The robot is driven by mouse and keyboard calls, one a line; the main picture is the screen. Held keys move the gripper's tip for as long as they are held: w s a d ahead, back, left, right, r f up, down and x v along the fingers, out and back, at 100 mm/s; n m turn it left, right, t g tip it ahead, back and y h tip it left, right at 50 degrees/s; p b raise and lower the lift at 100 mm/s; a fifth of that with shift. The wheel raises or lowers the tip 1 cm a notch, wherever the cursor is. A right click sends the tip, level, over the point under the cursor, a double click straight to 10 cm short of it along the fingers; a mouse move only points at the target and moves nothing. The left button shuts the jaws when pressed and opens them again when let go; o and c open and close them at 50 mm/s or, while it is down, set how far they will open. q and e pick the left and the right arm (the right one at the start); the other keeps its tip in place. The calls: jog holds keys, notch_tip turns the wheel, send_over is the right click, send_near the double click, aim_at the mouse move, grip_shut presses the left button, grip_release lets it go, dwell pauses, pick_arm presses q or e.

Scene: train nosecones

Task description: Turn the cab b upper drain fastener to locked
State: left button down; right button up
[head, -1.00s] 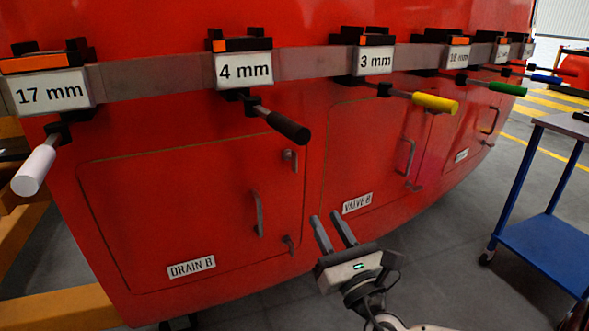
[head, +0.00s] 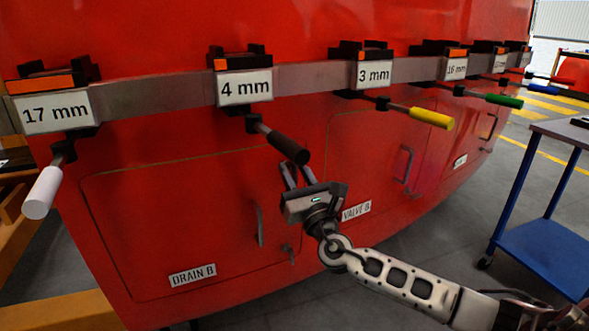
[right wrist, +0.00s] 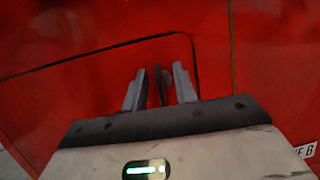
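The DRAIN B door (head: 180,220) is a red panel on the cab's red side. Its upper fastener, a small dark grey latch (right wrist: 164,84), shows in the right wrist view between my right gripper's fingers. In the head view it is hidden behind the gripper and the black tool handle. My right gripper (head: 295,170) is open at the door's upper right corner, fingers pointing at the panel. It also shows in the right wrist view (right wrist: 158,78), with gaps beside the latch; I cannot tell whether it touches. My left gripper is out of view.
A lower latch (head: 288,252) and a door handle (head: 260,226) are below the gripper. The black-handled 4 mm tool (head: 283,143) hangs just above the fingers, from a grey rail (head: 305,75). A blue cart (head: 545,250) stands at right.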

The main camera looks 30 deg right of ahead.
jog(key=shift+w, duration=0.2)
grip_shut()
